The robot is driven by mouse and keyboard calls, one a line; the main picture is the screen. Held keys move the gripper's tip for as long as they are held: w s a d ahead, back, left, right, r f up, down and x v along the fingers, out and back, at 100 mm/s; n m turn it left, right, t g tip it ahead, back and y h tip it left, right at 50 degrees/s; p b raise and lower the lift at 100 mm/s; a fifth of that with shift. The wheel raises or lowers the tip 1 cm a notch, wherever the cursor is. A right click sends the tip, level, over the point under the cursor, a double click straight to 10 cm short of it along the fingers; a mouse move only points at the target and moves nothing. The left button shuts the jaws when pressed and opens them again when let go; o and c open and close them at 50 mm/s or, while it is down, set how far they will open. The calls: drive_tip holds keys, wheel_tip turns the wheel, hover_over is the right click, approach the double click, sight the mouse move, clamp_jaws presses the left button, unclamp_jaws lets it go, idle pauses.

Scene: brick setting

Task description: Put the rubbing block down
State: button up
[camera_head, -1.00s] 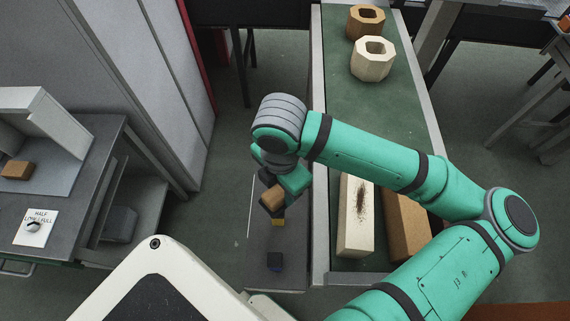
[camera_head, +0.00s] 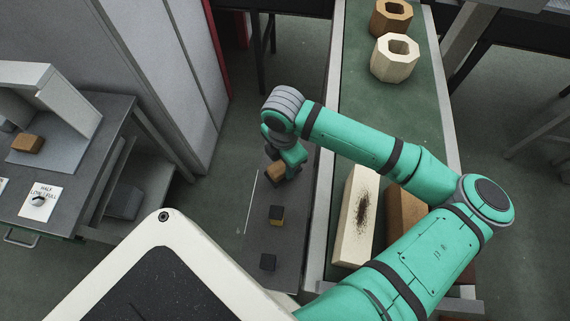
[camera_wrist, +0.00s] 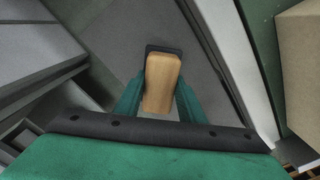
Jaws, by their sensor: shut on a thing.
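The rubbing block (camera_head: 276,170) is a tan wooden block. In the wrist view the block (camera_wrist: 162,80) has a dark layer along its far end and stands between my two green fingers. My gripper (camera_head: 287,172) is shut on it, above the far part of a grey side shelf (camera_head: 262,238). Whether the block touches the shelf cannot be told.
A green conveyor (camera_head: 385,110) with a metal edge runs along the right of the shelf. It carries two octagonal rings (camera_head: 396,58) and long blocks (camera_head: 357,215). A grey workbench (camera_head: 85,170) with a brown brick (camera_head: 27,143) stands left.

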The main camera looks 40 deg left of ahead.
sight(284, 165)
drive_tip(key=shift+d+f, duration=0.3)
drive_tip(key=shift+f, duration=0.3)
drive_tip(key=shift+a+f, duration=0.1)
drive_tip(key=shift+f, duration=0.1)
drive_tip(key=shift+f, duration=0.15)
drive_tip(key=o, duration=1.1)
wheel_tip(284, 165, up, 12)
drive_tip(key=shift+s+r, duration=0.1)
